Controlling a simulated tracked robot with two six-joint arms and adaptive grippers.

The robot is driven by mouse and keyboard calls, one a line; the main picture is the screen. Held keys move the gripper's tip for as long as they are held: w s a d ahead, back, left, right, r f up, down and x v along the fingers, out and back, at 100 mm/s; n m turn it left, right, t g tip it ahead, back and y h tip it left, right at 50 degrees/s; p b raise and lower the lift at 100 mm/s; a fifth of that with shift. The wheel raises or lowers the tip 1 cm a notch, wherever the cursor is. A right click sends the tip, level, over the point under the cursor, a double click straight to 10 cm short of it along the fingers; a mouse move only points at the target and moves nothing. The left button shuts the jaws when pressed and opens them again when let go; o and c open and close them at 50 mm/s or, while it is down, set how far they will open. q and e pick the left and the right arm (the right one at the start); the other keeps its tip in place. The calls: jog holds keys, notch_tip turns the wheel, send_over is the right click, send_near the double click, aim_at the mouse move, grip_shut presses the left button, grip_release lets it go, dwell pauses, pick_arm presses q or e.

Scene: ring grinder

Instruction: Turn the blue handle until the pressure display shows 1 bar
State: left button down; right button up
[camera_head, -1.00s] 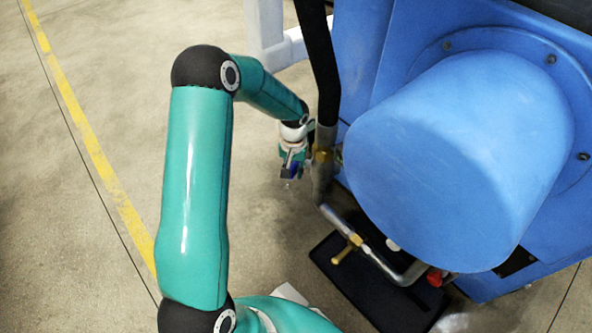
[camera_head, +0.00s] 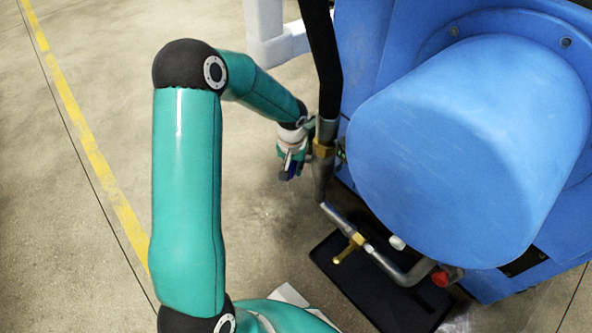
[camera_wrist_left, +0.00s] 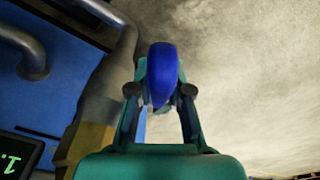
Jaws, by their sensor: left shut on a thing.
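The blue handle (camera_wrist_left: 162,72) stands between the two fingers of my left gripper (camera_wrist_left: 160,98) in the left wrist view, and the gripper is shut on it. In the head view my left gripper (camera_head: 290,164) is small, beside the brass-fitted pipe left of the blue machine. A dark display (camera_wrist_left: 16,155) with green characters is at the lower left of the wrist view. It appears tilted and cut off; a "1" and a dot show, and the rest is out of frame. My right gripper is not in view.
The large blue cylindrical housing (camera_head: 460,150) fills the right of the head view. A pipe (camera_head: 345,222) with brass fittings runs beside it above a black tray (camera_head: 375,297). A black hose (camera_head: 322,60) comes down close to the gripper. Open floor lies to the left.

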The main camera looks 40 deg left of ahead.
pick_arm(q)
jog(key=shift+a, duration=0.1)
jog(key=c, duration=1.1)
grip_release()
jog(key=r, duration=0.8)
jog(key=s+r, duration=0.1)
jog(key=r, duration=0.3)
jog(key=shift+d, duration=0.3)
